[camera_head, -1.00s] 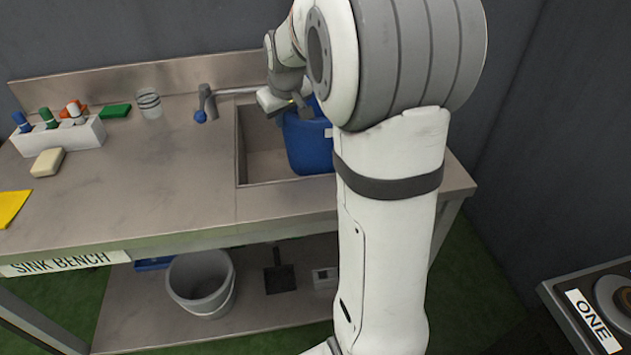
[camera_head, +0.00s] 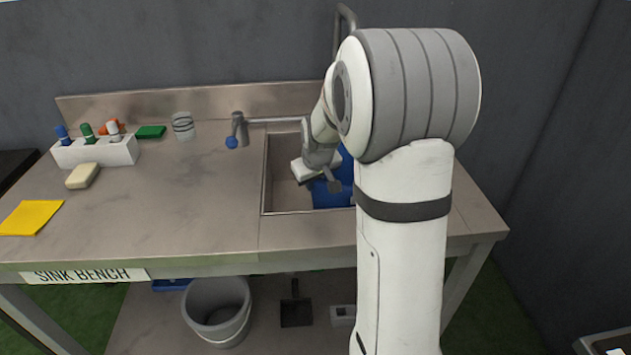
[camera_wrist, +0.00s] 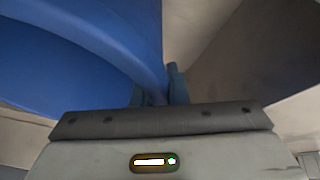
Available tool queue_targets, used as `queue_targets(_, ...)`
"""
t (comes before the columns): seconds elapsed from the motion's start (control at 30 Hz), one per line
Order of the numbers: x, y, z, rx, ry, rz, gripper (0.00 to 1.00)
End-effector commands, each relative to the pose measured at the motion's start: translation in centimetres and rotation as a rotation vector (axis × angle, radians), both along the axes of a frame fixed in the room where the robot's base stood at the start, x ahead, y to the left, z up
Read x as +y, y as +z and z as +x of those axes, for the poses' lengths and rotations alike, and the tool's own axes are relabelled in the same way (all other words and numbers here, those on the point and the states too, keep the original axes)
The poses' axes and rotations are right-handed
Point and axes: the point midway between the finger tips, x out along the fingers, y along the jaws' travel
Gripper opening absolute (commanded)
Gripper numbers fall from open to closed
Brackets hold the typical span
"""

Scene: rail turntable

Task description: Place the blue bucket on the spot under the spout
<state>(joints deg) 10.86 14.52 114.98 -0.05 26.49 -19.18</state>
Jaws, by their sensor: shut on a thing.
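The blue bucket (camera_head: 333,200) is inside the sink basin (camera_head: 284,190), on its right side, partly hidden by my gripper and arm. I cannot tell whether its base touches the basin floor. The tap's spout (camera_head: 275,120) runs right from its post along the back of the sink; its end is hidden behind my arm. My gripper (camera_head: 334,186) is over the bucket. The spot under the spout is not clearly visible.
A glass (camera_head: 183,125), a green sponge (camera_head: 151,132), a white marker holder (camera_head: 98,152), a soap bar (camera_head: 83,176) and a yellow cloth (camera_head: 31,217) lie left on the bench. A grey bucket (camera_head: 217,310) stands on the lower shelf. The middle-left bench top is clear.

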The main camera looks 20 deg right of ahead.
Motion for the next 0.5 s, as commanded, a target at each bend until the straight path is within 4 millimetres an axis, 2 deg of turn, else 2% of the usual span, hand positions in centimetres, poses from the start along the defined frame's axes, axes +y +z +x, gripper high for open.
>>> queue_targets(0.17,-0.05,-0.37,0.04,-0.002,0.0,-0.001,0.0)
queue_targets(0.2,-0.04,-0.29,0.0,0.0,-0.001,0.0,0.16)
queue_targets(0.43,-0.07,-0.27,-0.01,0.0,-0.001,0.0,0.35)
queue_targets(0.5,-0.08,-0.26,-0.02,0.0,-0.001,0.0,0.35)
